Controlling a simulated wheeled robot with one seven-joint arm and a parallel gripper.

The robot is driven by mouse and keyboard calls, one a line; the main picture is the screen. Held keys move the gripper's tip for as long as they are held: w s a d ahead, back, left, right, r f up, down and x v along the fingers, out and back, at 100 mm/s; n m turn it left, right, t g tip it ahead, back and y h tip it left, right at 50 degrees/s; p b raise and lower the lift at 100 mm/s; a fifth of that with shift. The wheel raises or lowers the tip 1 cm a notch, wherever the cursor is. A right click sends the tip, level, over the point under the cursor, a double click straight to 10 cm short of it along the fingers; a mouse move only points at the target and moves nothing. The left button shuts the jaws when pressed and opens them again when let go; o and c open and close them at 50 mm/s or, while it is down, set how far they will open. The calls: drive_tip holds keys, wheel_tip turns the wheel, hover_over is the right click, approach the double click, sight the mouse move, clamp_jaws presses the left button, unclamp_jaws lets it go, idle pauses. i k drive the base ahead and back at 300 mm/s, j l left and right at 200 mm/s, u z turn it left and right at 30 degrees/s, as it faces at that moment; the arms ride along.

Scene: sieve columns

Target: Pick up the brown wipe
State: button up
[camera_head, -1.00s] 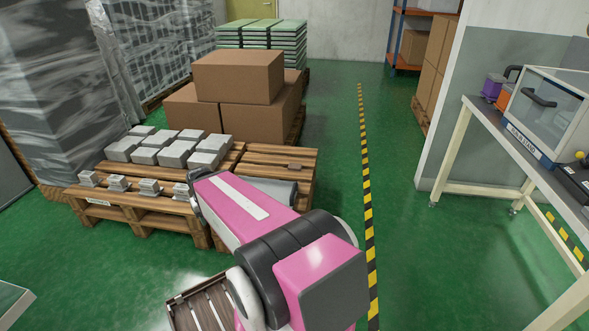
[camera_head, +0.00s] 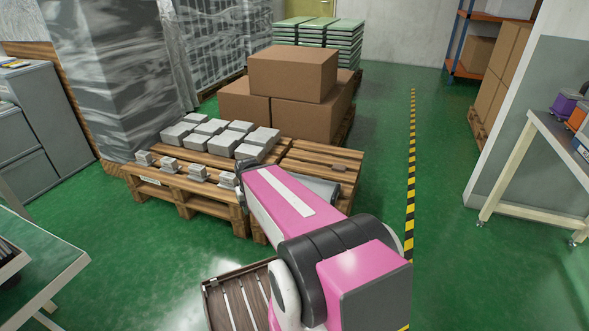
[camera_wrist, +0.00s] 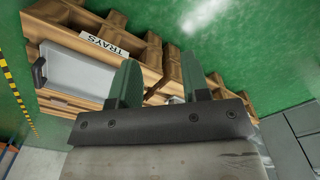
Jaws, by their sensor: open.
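The fingers point over the pallet edge with the "TRAYS" label. In the head view my pink arm hides my gripper.
A grey tray (camera_head: 318,188) lies on the pallet, partly behind my arm; it shows in the wrist view (camera_wrist: 85,75). Grey blocks (camera_head: 215,137) stand left, cardboard boxes (camera_head: 295,75) behind. A slatted brown crate (camera_head: 235,300) is low in front. Green floor right of the pallet is clear.

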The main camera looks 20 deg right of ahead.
sight(336, 167)
drive_tip(key=l+z, duration=0.9)
